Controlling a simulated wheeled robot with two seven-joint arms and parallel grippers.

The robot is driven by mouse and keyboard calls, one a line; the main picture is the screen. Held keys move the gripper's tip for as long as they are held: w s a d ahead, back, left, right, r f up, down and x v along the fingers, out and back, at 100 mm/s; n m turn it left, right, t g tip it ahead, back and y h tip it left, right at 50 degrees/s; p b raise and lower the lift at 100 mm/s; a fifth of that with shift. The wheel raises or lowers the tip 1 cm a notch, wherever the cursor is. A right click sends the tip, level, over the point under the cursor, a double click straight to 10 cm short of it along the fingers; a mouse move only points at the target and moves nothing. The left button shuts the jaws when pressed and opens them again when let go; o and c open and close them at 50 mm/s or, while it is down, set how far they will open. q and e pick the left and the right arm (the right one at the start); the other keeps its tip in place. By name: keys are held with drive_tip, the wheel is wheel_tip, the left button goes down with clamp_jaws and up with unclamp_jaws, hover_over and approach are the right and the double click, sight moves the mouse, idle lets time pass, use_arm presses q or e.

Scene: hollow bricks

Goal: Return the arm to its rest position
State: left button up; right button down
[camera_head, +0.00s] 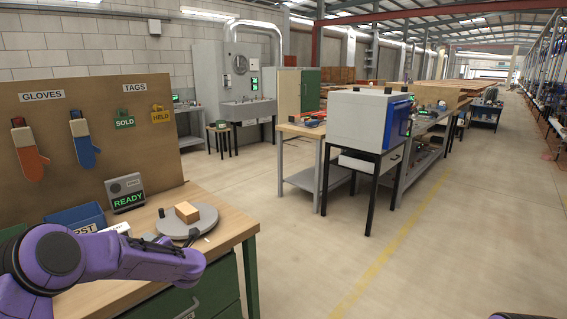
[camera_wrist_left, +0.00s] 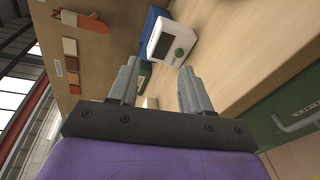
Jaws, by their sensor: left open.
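My left arm (camera_head: 130,257) is purple and reaches in from the left over the front of the workbench. Its gripper is not clearly seen in the head view. In the left wrist view my left gripper (camera_wrist_left: 158,66) is open, with nothing between its two grey fingers. A white device with a dark screen (camera_wrist_left: 171,42) lies beyond the fingertips, apart from them. A tan brick (camera_head: 187,212) sits on a grey round plate (camera_head: 202,222) on the bench, just beyond the arm. Of my right arm only a purple sliver shows at the bottom right; its gripper is out of view.
A READY display box (camera_head: 125,193) and a blue bin (camera_head: 76,217) stand behind the arm, before a brown board (camera_head: 85,120) with hanging gloves and tags. The bench (camera_head: 230,226) ends to the right of the plate. Open floor (camera_head: 300,250) lies beyond it.

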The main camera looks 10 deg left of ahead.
use_arm(q)
drive_tip(key=s+d+f+m+t+h+b, duration=0.1)
drive_tip(key=s+d+f+m+h, duration=0.2)
drive_tip(key=s+d+f+m, duration=0.45)
drive_tip(key=s+d+f+m+h+b, duration=0.25)
drive_tip(key=f+m, duration=0.25)
drive_tip(key=f, duration=0.5)
drive_tip(key=s+d+f+m+t+h, duration=0.1)
drive_tip(key=s+d+f+m+h, duration=0.25)
drive_tip(key=d+f+m, duration=0.35)
drive_tip(key=s+f+m+g+b, duration=0.2)
drive_tip(key=s+f, duration=0.3)
drive_tip(key=s, duration=0.4)
drive_tip(key=s+d+f+m+g+h+b, duration=0.1)
drive_tip(key=s+f, duration=0.4)
drive_tip(key=s, duration=0.5)
drive_tip(key=s+d+f+m+g+h+b, duration=0.1)
drive_tip(key=s+f+m+g+b, duration=0.2)
drive_tip(key=s, duration=0.7)
wheel_tip(320, 180, down, 2)
drive_tip(key=shift+d+f+b, duration=0.15)
drive_tip(key=shift+f+b, duration=0.1)
drive_tip(key=shift+b, duration=0.05)
